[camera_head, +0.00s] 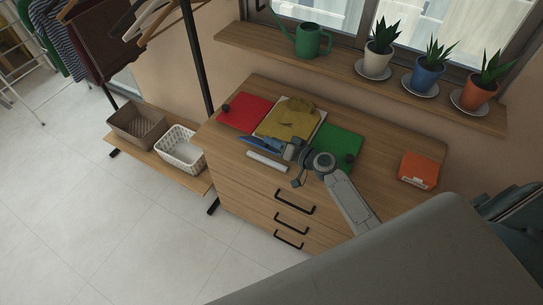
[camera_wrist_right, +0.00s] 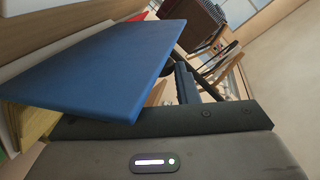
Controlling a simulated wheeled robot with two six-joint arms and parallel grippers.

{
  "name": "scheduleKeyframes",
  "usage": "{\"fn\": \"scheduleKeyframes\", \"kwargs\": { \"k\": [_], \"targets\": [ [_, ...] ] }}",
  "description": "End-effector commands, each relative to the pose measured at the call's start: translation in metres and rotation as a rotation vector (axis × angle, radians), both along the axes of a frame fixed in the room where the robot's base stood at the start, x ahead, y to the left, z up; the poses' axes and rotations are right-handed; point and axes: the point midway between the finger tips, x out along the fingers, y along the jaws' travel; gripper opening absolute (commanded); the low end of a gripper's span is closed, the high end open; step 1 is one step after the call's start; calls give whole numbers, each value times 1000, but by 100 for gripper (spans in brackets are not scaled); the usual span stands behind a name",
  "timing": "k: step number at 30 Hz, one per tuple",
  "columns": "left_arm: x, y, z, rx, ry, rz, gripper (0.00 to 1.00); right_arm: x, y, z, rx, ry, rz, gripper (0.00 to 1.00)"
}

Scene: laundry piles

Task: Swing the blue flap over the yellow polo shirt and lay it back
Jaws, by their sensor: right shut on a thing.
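The folding board lies on the wooden dresser top, with a red flap (camera_head: 244,112) at left and a green flap (camera_head: 338,146) at right. The yellow polo shirt (camera_head: 287,119) lies folded on its middle panel. The blue flap (camera_head: 258,145) is at the front edge of the board and looks narrow and tilted up. My right gripper (camera_head: 287,149) is shut on the blue flap's right side. In the right wrist view the blue flap (camera_wrist_right: 95,70) stands raised, with a strip of yellow shirt (camera_wrist_right: 36,122) beside it. My left gripper is not in view.
A white bar-like piece (camera_head: 267,161) lies in front of the blue flap. An orange box (camera_head: 418,170) stands at the dresser's right. Potted plants and a green watering can (camera_head: 312,40) stand on the sill behind. Baskets (camera_head: 181,148) sit low at left.

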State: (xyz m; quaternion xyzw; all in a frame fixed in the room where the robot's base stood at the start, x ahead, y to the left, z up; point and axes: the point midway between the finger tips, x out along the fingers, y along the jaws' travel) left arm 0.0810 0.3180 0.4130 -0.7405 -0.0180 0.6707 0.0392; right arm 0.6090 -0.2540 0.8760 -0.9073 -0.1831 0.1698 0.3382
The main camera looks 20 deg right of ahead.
Motion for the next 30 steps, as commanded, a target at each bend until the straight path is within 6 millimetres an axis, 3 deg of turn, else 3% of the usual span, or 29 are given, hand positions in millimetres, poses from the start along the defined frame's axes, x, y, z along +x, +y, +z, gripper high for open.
{"fn": "scheduleKeyframes", "kwargs": {
  "k": [3,11,30],
  "targets": [
    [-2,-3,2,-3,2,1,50,15,-9,8,85,64,1,0],
    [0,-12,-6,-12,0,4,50,33,-29,13,281,217,0,0],
    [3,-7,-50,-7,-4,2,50,69,-75,4,728,563,-1,0]
  ]
}}
